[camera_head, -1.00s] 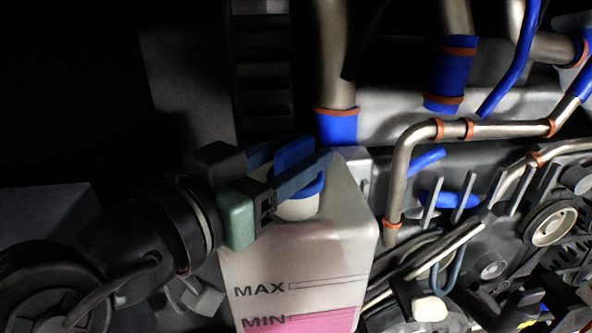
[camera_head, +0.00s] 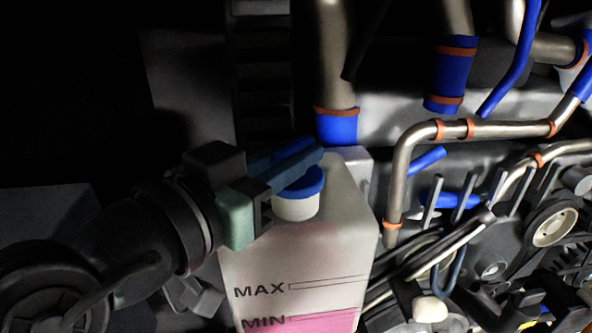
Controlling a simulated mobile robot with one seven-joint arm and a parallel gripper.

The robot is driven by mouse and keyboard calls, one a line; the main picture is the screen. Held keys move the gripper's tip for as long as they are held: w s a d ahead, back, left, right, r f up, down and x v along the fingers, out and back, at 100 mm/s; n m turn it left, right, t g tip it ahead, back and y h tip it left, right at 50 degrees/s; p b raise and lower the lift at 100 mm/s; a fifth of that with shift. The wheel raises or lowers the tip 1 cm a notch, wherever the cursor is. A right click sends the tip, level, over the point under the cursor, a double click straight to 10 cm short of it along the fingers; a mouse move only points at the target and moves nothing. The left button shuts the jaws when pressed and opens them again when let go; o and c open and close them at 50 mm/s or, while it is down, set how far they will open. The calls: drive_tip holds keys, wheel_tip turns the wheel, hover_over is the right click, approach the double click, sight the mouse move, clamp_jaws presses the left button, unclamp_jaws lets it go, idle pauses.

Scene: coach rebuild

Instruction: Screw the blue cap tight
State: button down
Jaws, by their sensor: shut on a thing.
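The blue cap (camera_head: 310,188) sits on the white neck (camera_head: 296,208) of the translucent tank (camera_head: 340,245), at the top near the middle of the view. The neck's white side shows below the cap's rim. My gripper (camera_head: 308,151) reaches in from the left, its dark blue fingers over the top of the cap. It is shut on the cap's raised upper part, which the near finger hides. The tank carries MAX and MIN marks, with pink liquid around the MIN mark.
A thick pipe with a blue sleeve (camera_head: 337,127) stands just behind the tank. A bent metal pipe (camera_head: 402,175) and several hoses crowd the right side. The area left of the tank is dark, with my arm across it.

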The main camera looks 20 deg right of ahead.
drive_tip(key=m+g+h, duration=0.1)
drive_tip(key=g, duration=0.1)
drive_tip(key=m+g, duration=0.2)
drive_tip(key=shift+w+h+b, duration=0.15)
drive_tip(key=shift+h+b, duration=0.2)
drive_tip(key=shift+h, duration=0.05)
drive_tip(key=shift+m+g+h, duration=0.3)
drive_tip(key=shift+m+g, duration=1.2)
drive_tip(key=shift+g, duration=0.8)
drive_tip(key=shift+f, duration=0.1)
drive_tip(key=shift+m+g+p, duration=0.3)
drive_tip(key=shift+m+g, duration=0.9)
drive_tip(key=shift+g, duration=0.6)
drive_tip(key=shift+c, duration=1.7)
unclamp_jaws()
drive_tip(key=shift+a, duration=0.1)
